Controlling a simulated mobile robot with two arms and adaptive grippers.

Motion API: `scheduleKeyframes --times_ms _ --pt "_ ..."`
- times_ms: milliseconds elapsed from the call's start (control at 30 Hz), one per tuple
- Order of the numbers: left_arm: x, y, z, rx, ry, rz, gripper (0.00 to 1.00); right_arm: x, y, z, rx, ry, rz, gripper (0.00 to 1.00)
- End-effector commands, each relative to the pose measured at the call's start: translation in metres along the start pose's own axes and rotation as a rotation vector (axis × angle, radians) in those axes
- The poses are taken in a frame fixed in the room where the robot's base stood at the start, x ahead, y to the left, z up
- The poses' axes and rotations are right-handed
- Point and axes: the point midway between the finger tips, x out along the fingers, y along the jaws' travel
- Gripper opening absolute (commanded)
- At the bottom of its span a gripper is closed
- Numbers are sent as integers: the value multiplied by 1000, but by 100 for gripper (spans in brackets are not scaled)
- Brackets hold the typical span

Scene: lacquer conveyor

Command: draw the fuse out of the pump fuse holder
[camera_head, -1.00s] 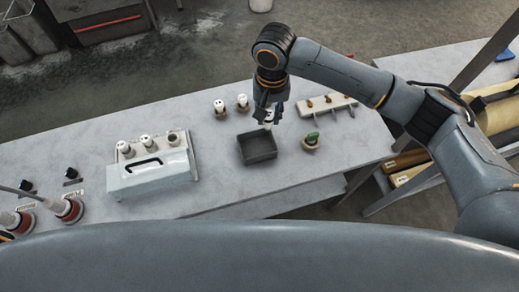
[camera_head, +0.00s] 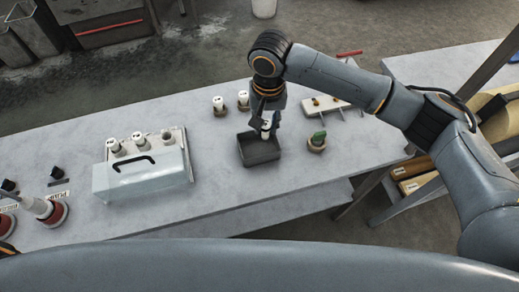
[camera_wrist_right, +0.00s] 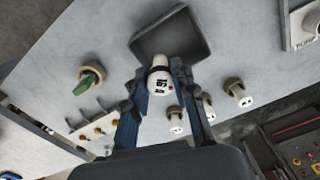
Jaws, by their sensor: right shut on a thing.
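My right gripper (camera_head: 267,128) is shut on a white fuse (camera_head: 266,129) with a dark printed label, held at the back edge of a dark open tray (camera_head: 258,161). In the right wrist view the fuse (camera_wrist_right: 159,88) sits between the blue-grey fingers (camera_wrist_right: 160,85), with its far end by the tray (camera_wrist_right: 170,35). The fuse holder block (camera_head: 187,165) at the left has a clear cover (camera_head: 140,182) with a black handle in front. Two white fuses (camera_head: 114,145) stand in it, and its right-hand position (camera_head: 166,134) looks empty. My left gripper is not in view.
A pale rack with small knobs (camera_head: 325,103) is behind that. Red-based posts (camera_head: 50,211) stand far left.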

Motion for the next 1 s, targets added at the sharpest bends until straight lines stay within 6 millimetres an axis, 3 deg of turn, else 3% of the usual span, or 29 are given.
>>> scheduleKeyframes --times_ms 233,267,367,400,767,1000 --pt "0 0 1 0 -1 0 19 0 0 0 0 0 0 0" --pt "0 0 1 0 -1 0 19 0 0 0 0 0 0 30" --pt "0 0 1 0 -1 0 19 0 0 0 0 0 0 51" --pt "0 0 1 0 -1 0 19 0 0 0 0 0 0 53" --pt "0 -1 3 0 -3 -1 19 -5 0 0 1 1 -1 53" --pt "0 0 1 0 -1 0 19 -47 0 -1 0 4 -2 53"
